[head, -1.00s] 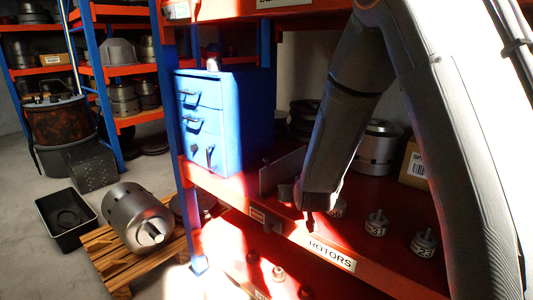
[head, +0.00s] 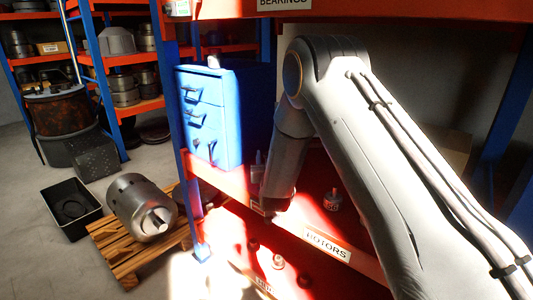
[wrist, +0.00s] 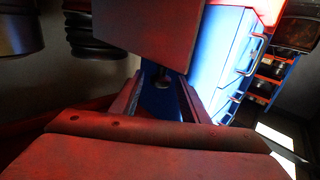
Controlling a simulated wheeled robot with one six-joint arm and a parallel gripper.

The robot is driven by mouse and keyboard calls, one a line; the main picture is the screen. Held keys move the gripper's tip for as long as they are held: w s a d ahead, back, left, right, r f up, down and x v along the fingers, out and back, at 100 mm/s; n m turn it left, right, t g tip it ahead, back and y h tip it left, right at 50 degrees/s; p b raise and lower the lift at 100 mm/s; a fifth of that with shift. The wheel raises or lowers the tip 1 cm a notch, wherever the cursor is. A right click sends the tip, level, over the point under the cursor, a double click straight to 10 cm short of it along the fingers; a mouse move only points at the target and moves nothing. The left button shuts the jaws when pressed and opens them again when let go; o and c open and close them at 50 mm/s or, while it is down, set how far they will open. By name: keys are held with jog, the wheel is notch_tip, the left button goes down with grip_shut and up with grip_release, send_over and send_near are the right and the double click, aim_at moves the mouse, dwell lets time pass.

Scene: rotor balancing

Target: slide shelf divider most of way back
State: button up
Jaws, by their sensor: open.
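The shelf divider, a flat plate (wrist: 150,30), fills the top middle of the wrist view. Its lower edge lies close beyond my gripper (wrist: 162,98). My gripper is open, with one finger on each side of a gap below the plate. I cannot tell whether the fingers touch the plate. In the head view my forearm and wrist cover the place where the divider stands, and the fingertips are not clear there.
A blue drawer cabinet (head: 225,115) stands left of my wrist; it also shows in the wrist view (wrist: 228,55). A small labelled part (head: 332,200) stands on the red shelf, right of my wrist. The ROTORS label (head: 327,245) marks the shelf's front edge.

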jog(key=shift+w, duration=0.65)
grip_shut()
